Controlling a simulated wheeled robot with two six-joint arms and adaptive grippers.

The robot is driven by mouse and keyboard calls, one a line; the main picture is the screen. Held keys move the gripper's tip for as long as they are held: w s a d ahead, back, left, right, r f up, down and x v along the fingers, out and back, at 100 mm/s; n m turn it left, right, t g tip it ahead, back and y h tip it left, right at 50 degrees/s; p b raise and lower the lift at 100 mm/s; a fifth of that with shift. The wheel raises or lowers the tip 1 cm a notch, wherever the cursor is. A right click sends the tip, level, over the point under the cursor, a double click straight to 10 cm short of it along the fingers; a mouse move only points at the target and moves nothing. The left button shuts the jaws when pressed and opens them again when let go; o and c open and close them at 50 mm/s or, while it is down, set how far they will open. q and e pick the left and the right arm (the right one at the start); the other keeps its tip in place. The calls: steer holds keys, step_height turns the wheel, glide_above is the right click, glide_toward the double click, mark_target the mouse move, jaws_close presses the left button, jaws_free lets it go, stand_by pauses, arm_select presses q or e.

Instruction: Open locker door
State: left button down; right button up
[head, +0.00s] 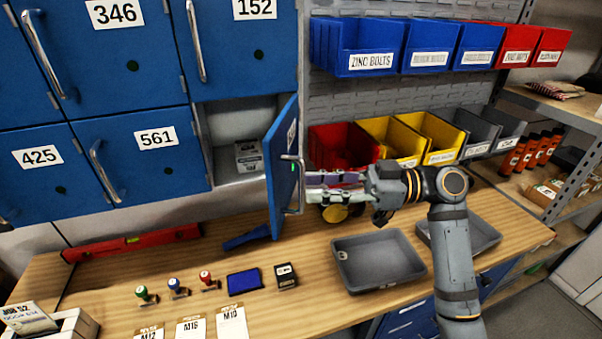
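One blue locker door (282,172) stands swung wide open, edge-on toward me, in the lower row of the locker bank. Its silver handle (299,200) is on the right face of the door. The open compartment (232,125) shows a small grey box (249,155) inside. My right gripper (307,187) reaches in from the right, with its fingertips at the handle. The two fingers lie close together with a narrow gap. Whether they clasp the handle bar or only sit beside it cannot be told. My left gripper is out of view.
Shut blue lockers (140,155) fill the left. The wooden bench (215,320) below carries a red level (133,243), several stamps, an ink pad (244,282) and a grey tray (379,262). Coloured bins (392,138) stand behind my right gripper.

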mark_target(301, 207)
steer(key=a+p, duration=0.1)
steer(key=a, duration=0.2)
steer(key=shift+a, duration=0.35)
jaws_close()
stand_by(0.4)
